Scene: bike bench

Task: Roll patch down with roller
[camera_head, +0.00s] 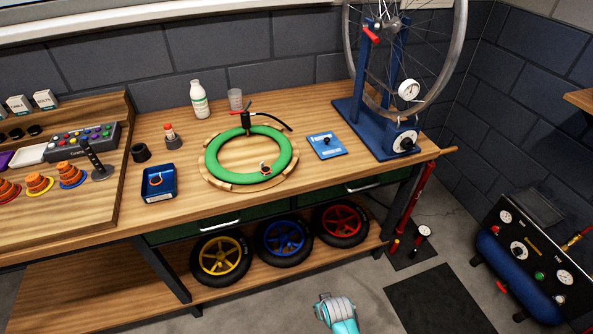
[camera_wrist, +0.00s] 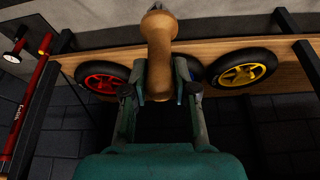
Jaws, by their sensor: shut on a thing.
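In the wrist view my gripper (camera_wrist: 167,92) is shut on a wooden-handled tool (camera_wrist: 160,45), which looks like the roller. Its dark far end is cut off at the top edge. A green inner tube (camera_head: 218,142) lies in a wooden ring-shaped holder (camera_head: 222,184) on the bench. A small dark and red spot on the tube's front right (camera_head: 265,169) may be the patch; it is too small to tell. In the head view only a teal part of my arm shows at the bottom, well in front of the bench; my gripper's fingers are not seen there.
On the bench (camera_head: 330,98) are a blue tray (camera_head: 159,195), a blue card (camera_head: 326,146), a white bottle (camera_head: 199,101) and a blue truing stand (camera_head: 376,125) with a wheel. Yellow, blue and red wheels sit on the lower shelf (camera_head: 110,296). A compressor (camera_head: 520,270) stands right.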

